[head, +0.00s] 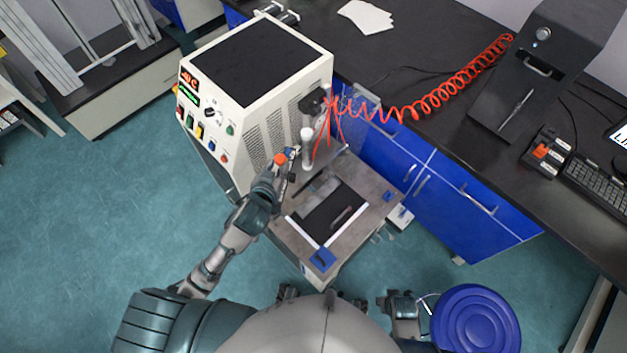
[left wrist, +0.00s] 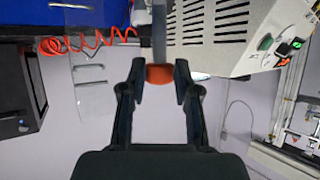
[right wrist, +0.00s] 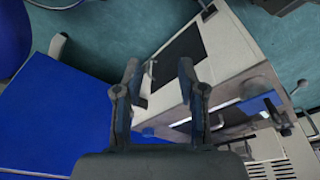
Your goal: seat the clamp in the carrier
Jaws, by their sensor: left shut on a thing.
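My left gripper (head: 287,164) is shut on a piece with an orange end (head: 280,159), beside the cream machine's near right corner. In the left wrist view the orange end (left wrist: 160,74) sits between the fingertips, with a grey bar above it. This piece may be the clamp; its shape is too small to tell. I cannot identify the carrier for certain. A dark plate (head: 322,218) between white strips lies on the grey machine table, to the right of my left gripper. My right gripper (right wrist: 158,68) is open and empty, above the table's near side.
The cream machine (head: 230,140) stands behind my left gripper. A white upright cylinder (head: 307,143) with red tubes is just right of it. A red coiled hose (head: 440,98) crosses the black bench. A blue round stool (head: 476,318) stands at the lower right.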

